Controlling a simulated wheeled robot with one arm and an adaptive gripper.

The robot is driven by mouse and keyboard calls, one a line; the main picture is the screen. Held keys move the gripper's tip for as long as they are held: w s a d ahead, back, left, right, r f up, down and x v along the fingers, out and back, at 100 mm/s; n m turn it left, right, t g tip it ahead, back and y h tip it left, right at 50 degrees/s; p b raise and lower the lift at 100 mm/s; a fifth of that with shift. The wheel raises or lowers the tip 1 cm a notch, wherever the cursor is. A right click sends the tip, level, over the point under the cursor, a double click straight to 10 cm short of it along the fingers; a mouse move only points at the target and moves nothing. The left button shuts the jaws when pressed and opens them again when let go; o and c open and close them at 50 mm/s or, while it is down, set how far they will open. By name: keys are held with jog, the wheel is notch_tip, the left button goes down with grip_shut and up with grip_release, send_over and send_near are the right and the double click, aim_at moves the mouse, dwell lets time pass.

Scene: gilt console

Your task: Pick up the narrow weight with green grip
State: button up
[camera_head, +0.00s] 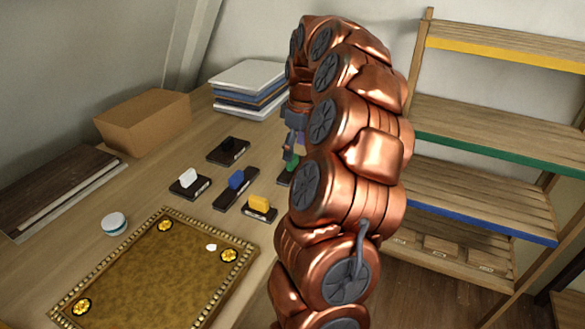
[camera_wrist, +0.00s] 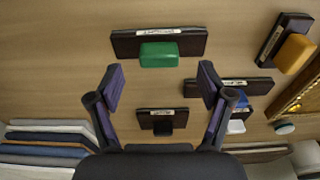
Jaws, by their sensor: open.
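The weight with green grip (camera_wrist: 159,55) has a dark, flat base with a pale label and a green block on it. In the wrist view it lies just beyond my fingertips, roughly centred between them. In the head view its green grip (camera_head: 293,165) shows at the left edge of my arm, which hides most of it. My gripper (camera_wrist: 160,78) is open and empty, its two fingers spread on either side. In the head view my gripper is mostly hidden behind my arm. I cannot tell its exact height above the table.
Similar weights with yellow (camera_head: 259,202), blue (camera_head: 236,179), white (camera_head: 188,177) and black (camera_head: 229,150) grips lie close by. A gilt-framed tray (camera_head: 140,265), a round tin (camera_head: 114,223), a cardboard box (camera_head: 145,120) and stacked books (camera_head: 248,88) share the table. Shelves (camera_head: 490,130) stand right.

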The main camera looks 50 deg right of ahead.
aim_at(292, 165)
jog(key=shift+w+f+p, duration=0.15)
jog(key=shift+w+f, duration=0.1)
jog(key=shift+f, duration=0.95)
jog(key=shift+w+f+p, duration=0.15)
jog(key=shift+w+f, duration=0.05)
jog(key=shift+f, duration=0.95)
jog(key=c, duration=1.5)
